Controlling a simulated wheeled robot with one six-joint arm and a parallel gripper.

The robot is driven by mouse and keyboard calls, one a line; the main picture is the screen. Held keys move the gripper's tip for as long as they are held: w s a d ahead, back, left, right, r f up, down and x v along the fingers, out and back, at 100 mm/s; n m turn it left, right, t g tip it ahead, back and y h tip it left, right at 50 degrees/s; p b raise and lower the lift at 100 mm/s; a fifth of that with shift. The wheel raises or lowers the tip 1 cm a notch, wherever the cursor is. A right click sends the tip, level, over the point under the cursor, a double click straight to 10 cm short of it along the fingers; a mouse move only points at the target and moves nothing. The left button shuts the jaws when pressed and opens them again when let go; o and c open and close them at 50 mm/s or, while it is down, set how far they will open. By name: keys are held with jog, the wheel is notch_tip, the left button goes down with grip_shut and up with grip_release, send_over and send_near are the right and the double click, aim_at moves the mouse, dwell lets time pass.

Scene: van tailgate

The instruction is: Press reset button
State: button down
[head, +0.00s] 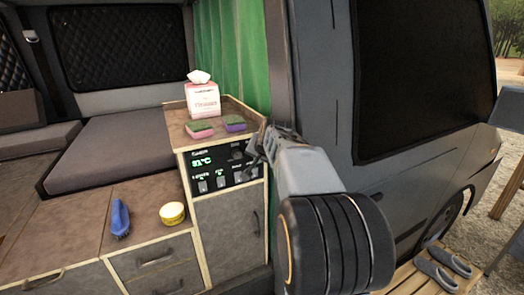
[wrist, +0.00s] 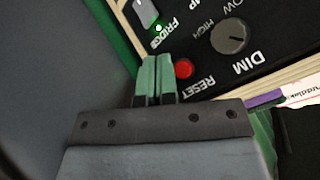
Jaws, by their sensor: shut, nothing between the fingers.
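The red reset button (wrist: 184,69) sits on the black control panel (wrist: 202,20) beside the printed word RESET in the wrist view. My gripper (wrist: 158,62) is shut and empty, its green fingertips side by side just left of the button in that view. I cannot tell whether the tips touch the panel. In the head view, the panel (head: 208,172) is on the wooden cabinet front, and my gripper (head: 252,163) is at its right part. The button is hidden or too small to tell there.
The DIM knob (wrist: 229,37) and the FRIDGE switch (wrist: 145,12), with a lit green light, are close by. Two sponges (head: 200,129) and a tissue box (head: 203,99) stand on the cabinet. A blue brush (head: 120,218) and yellow tin (head: 172,213) lie on the lower counter.

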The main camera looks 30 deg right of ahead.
jog(key=shift+s+a+b, duration=0.2)
jog(key=shift+s+b, duration=0.5)
jog(key=shift+s, duration=0.55)
jog(key=shift+s+a+b, duration=0.15)
jog(key=shift+s+b, duration=0.55)
jog(key=shift+s, duration=0.5)
jog(key=s+a+f+n+g+y, duration=0.1)
jog(key=s+a+f+n, duration=0.4)
jog(key=a, duration=0.6)
jog(key=s+a+f+n+g+y, duration=0.1)
jog(key=s+a+f+n+g, duration=0.2)
jog(key=s+a+f, duration=0.6)
jog(key=shift+s+a+f+n, duration=0.25)
jog(key=shift+s+a+n, duration=0.7)
jog(key=shift+n, duration=0.05)
jog(key=c, duration=1.8)
grip_release()
